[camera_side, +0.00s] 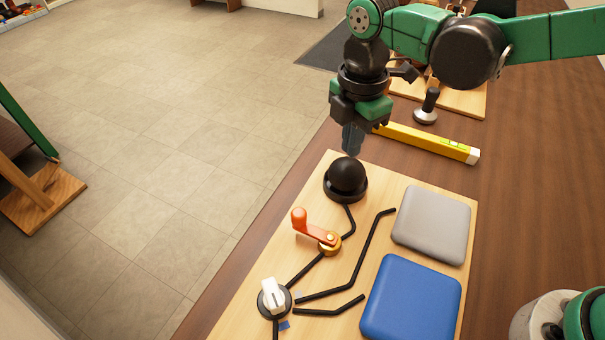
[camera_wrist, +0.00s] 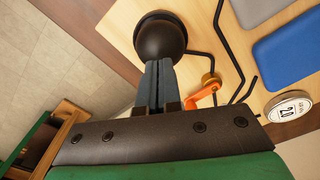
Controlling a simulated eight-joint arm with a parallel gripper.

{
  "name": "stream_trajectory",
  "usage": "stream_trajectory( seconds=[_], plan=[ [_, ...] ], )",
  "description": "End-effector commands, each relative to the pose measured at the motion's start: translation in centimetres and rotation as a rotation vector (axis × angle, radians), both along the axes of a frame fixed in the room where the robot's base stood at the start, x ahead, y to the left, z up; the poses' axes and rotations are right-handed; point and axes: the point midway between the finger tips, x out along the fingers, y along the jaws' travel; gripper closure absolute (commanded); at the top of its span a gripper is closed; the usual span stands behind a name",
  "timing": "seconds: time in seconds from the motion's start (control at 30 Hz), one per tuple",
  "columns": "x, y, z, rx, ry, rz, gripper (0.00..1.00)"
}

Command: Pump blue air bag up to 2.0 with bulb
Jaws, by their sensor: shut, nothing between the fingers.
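The black bulb (camera_side: 347,176) sits in a round base at the far end of the wooden board; it also shows in the wrist view (camera_wrist: 160,38). My gripper (camera_side: 352,150) is shut and empty, pointing down just over the bulb. Whether the fingertips touch it I cannot tell. The blue air bag (camera_side: 412,298) lies flat at the near right of the board. A white selector knob (camera_side: 273,295) sits on the black hose lines, with a small blue mark beside it. An orange lever (camera_side: 310,228) stands on a brass valve. A round dial (camera_wrist: 289,107) in the wrist view appears to read 2.0.
A grey air bag (camera_side: 432,224) lies beyond the blue one. A yellow spirit level (camera_side: 430,143) lies behind the board (camera_side: 250,290). The tiled floor is left of the table; bare table lies to the right.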

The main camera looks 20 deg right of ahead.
Motion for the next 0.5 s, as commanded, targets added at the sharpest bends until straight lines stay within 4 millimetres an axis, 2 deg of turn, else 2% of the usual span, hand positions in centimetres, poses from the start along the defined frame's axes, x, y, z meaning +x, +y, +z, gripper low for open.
stream_trajectory(
  seconds=[0.27,0.5],
  plan=[
    [0.0,0.0,0.4,0.0,0.0,0.0,1.0],
    [0.0,0.0,3.0,0.0,0.0,0.0,1.0]
  ],
)
